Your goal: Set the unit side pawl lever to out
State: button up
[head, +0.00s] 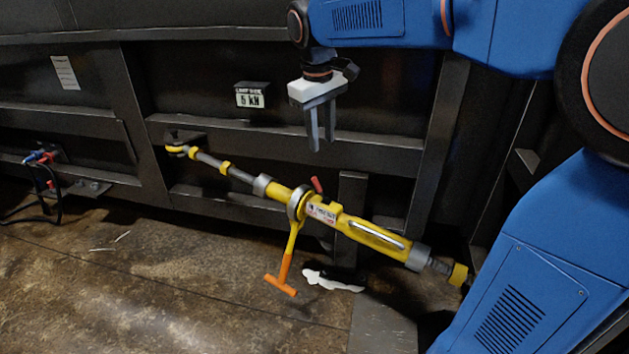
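A small red lever (317,185), which looks like the pawl lever, sticks up from the ratchet housing of a yellow turnbuckle (365,232). It leans up and to the left; its in or out setting cannot be read. The ratchet ring (298,202) circles the turnbuckle body, and a yellow handle with an orange T-grip (281,285) hangs from it. My gripper (321,145) points down, above the red lever in the picture and apart from it. Its two grey fingers show a narrow gap with nothing between them.
The turnbuckle slopes from a yellow hook end (178,149) at left to a yellow end (459,275) at right, before a dark ribbed steel wall. Blue and red hose fittings (42,157) are at far left. The floor (150,290) at left is mostly clear.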

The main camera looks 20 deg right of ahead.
send_over(314, 176)
jog(key=s+a, duration=0.1)
jog(key=a, duration=0.1)
jog(key=shift+n, duration=0.3)
jog(key=f, duration=0.5)
jog(key=d+f, duration=0.1)
jog(key=f, duration=0.5)
jog(key=w+d+f, duration=0.1)
jog(key=f, duration=0.5)
jog(key=shift+d, duration=0.1)
grip_shut()
